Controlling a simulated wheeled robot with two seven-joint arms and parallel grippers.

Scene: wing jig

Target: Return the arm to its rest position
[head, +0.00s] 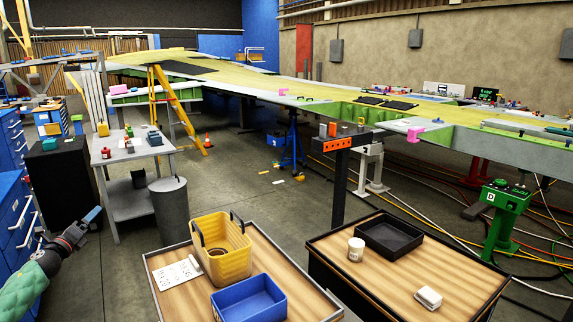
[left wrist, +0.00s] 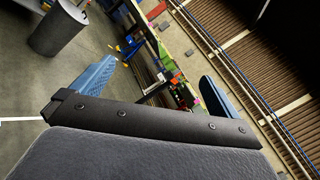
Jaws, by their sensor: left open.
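My left arm comes in at the lower left of the head view, its gripper (head: 93,215) pointing up and to the right, over open floor beside the blue cabinets. In the left wrist view the two blue fingers of my left gripper (left wrist: 155,88) stand wide apart with nothing between them. The gripper is open and empty, clear of both wooden-topped tables. My right arm and gripper do not show in either view.
A yellow basket (head: 222,252) and a blue bin (head: 249,301) stand on the left table. A black tray (head: 389,237) and a white cup (head: 356,250) are on the right table. Blue drawer cabinets (head: 14,215) stand at the left edge. A grey barrel (head: 172,212) stands beyond my gripper.

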